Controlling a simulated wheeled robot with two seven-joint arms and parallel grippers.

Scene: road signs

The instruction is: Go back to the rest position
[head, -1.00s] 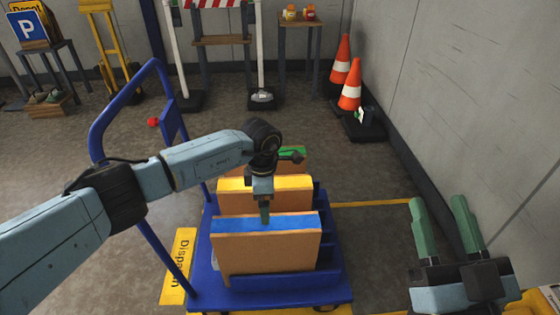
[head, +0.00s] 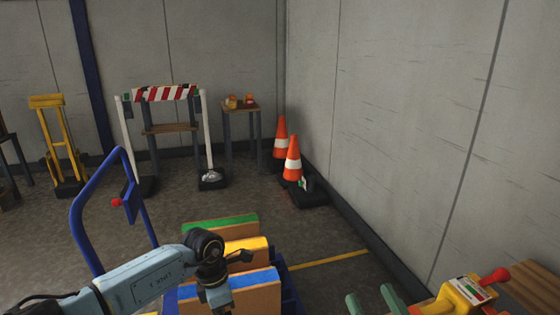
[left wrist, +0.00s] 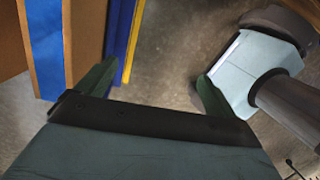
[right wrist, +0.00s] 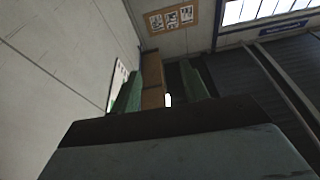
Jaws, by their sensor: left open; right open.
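My right gripper (head: 372,302) shows at the bottom edge of the head view, with its two green fingers apart and nothing between them. In the right wrist view its fingers (right wrist: 160,92) are apart, with the wall and room beyond. My left arm comes in from the left in the head view, over the blue cart (head: 292,292); its fingers are hidden or cut off there. In the left wrist view my left gripper (left wrist: 155,85) is open and empty, beside a brown panel with a blue edge (left wrist: 47,45).
The cart carries panels with green (head: 220,222), yellow (head: 246,244) and blue (head: 255,278) top edges. Orange cones (head: 292,160) stand by the right wall. A striped barrier (head: 165,93) and a small table (head: 241,106) stand at the back. A yellow tool (head: 462,296) is at lower right.

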